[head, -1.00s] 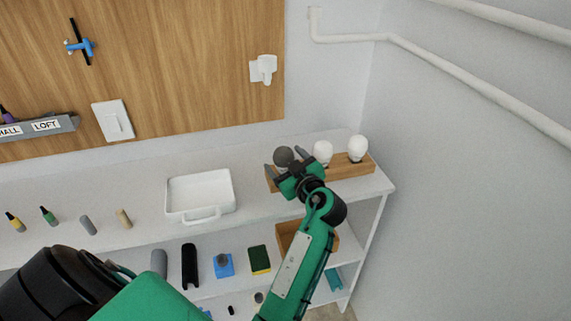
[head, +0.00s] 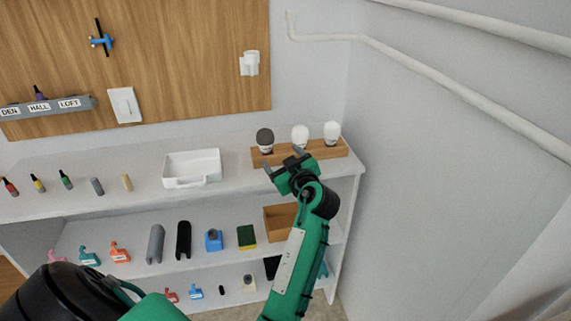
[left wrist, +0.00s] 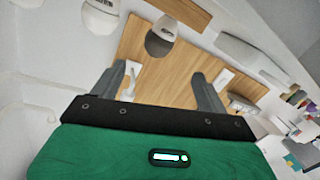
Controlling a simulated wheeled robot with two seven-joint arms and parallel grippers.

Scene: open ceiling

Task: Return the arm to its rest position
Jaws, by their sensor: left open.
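My left arm reaches in from the bottom of the head view. My left gripper (head: 283,161) is open and empty, in front of the wooden bulb holder (head: 329,153) on the shelf top. A dark grey bulb (head: 265,138) stands upright in the holder's left place, beyond the fingers. Two white bulbs (head: 300,136) stand to its right. In the left wrist view the open fingers (left wrist: 158,75) have nothing between them, and the grey bulb (left wrist: 161,38) is apart from them. My right gripper is not in view.
Lower shelves hold a sponge (head: 246,237), a wooden box (head: 277,222) and other items. A wooden wall board (head: 190,70) rises behind; a grey wall closes the right side.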

